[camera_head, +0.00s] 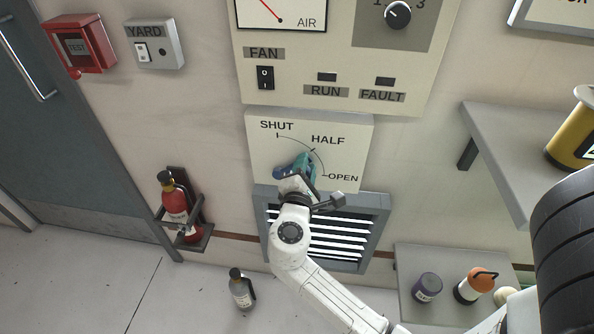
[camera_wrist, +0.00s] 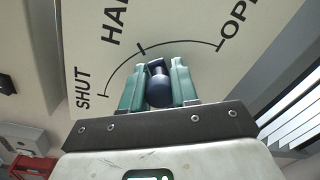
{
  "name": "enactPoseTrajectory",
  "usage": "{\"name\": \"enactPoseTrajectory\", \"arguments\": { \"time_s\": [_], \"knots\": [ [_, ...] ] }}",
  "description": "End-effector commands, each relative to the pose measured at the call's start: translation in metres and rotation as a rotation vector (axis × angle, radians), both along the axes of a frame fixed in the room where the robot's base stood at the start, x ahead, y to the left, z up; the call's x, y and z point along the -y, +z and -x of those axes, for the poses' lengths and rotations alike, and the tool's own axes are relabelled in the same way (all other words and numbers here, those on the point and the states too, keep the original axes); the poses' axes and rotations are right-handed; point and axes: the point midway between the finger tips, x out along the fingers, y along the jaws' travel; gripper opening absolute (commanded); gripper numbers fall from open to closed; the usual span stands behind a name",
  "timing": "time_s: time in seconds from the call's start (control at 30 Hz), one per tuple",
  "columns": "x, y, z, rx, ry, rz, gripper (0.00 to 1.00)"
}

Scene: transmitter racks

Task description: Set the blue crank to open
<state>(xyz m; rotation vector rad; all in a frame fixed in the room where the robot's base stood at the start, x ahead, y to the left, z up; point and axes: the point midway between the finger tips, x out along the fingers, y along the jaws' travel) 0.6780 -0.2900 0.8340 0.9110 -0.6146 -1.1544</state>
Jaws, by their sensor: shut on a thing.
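The blue crank (camera_head: 281,173) is on the cream dial panel (camera_head: 350,128), which is marked SHUT, HALF and OPEN along an arc. Its arm reaches right from the hub, towards the stretch of arc near HALF; my gripper hides its exact pointing. My gripper (camera_head: 304,167) has teal fingers and is shut on the crank's handle. In the wrist view, the dark blue handle (camera_wrist: 158,86) sits between both fingers, just below the HALF tick. The OPEN mark lies further right along the arc.
A louvred vent (camera_head: 342,238) is below the panel, behind my arm. A fan switch (camera_head: 265,78) is above. Shelves (camera_head: 490,150) jut out at right.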

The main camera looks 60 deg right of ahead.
Motion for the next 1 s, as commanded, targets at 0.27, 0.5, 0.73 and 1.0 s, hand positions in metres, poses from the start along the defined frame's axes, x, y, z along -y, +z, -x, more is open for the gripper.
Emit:
{"name": "enactPoseTrajectory", "arguments": {
  "time_s": [0.27,0.5,0.73,1.0],
  "knots": [
    [0.004,-0.030,0.013,0.245,-0.002,-0.089,0.00],
    [0.007,-0.047,0.019,0.435,-0.001,-0.159,0.00],
    [0.007,-0.058,0.020,0.569,0.000,-0.208,0.00],
    [0.007,-0.063,0.020,0.650,-0.001,-0.238,0.00]
  ]
}}
